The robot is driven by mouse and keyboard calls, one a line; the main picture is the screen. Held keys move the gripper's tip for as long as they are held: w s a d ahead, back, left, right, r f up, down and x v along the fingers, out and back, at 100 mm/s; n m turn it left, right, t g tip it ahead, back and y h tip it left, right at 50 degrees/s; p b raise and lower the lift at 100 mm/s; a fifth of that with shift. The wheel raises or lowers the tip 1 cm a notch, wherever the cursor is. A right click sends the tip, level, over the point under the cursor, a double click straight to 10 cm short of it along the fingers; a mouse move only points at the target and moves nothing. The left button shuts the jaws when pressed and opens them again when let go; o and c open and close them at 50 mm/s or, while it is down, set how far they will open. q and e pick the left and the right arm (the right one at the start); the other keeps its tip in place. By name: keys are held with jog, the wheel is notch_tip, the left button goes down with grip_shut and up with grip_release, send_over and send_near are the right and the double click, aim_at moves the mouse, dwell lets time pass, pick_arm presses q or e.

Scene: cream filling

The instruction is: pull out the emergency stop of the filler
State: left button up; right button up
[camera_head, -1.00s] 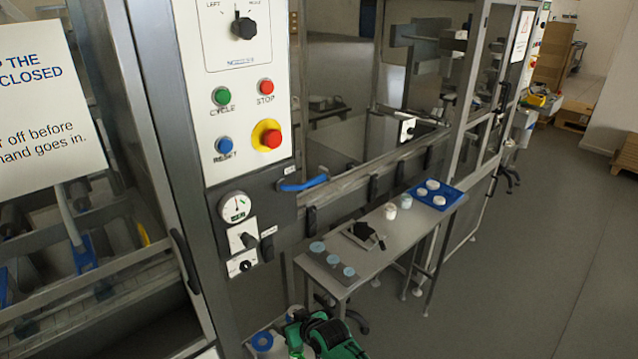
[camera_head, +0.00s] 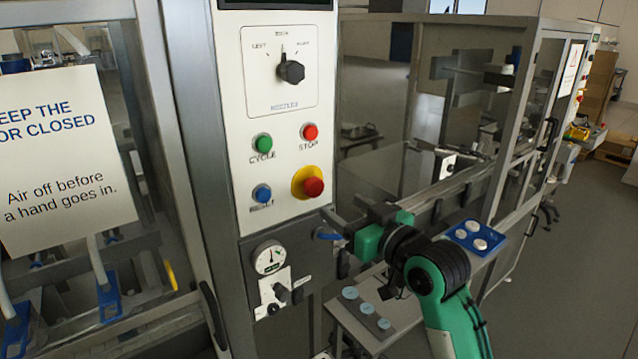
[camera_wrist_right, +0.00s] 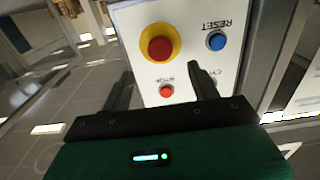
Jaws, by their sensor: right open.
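The emergency stop is a red mushroom button (camera_head: 314,187) on a yellow round base, low on the right side of the white control panel (camera_head: 284,140). In the right wrist view the emergency stop (camera_wrist_right: 160,48) shows ahead of the fingers, a little above the middle. My right gripper (camera_head: 334,219) is below and slightly right of the button, apart from it. In the right wrist view its two dark fingers (camera_wrist_right: 163,78) are spread with nothing between them that they touch. My left gripper is not in view.
A red STOP button (camera_head: 310,132), green CYCLE button (camera_head: 262,143), blue RESET button (camera_head: 262,194) and black selector knob (camera_head: 291,71) share the panel. A gauge (camera_head: 269,258) is below. A blue tray (camera_head: 474,238) is on the side table.

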aim_at(317, 190)
jog(key=p+x, duration=0.3)
jog(key=x, duration=0.6)
jog(key=shift+p+x, duration=0.35)
jog(key=shift+x, duration=0.4)
jog(key=shift+f, duration=0.1)
jog(key=shift+c, duration=0.2)
grip_shut()
jog(key=shift+s+d, duration=0.4)
jog(key=shift+s, duration=0.15)
jog(key=shift+w+f, duration=0.1)
jog(key=shift+o, duration=0.2)
grip_release()
jog(key=shift+d, duration=0.1)
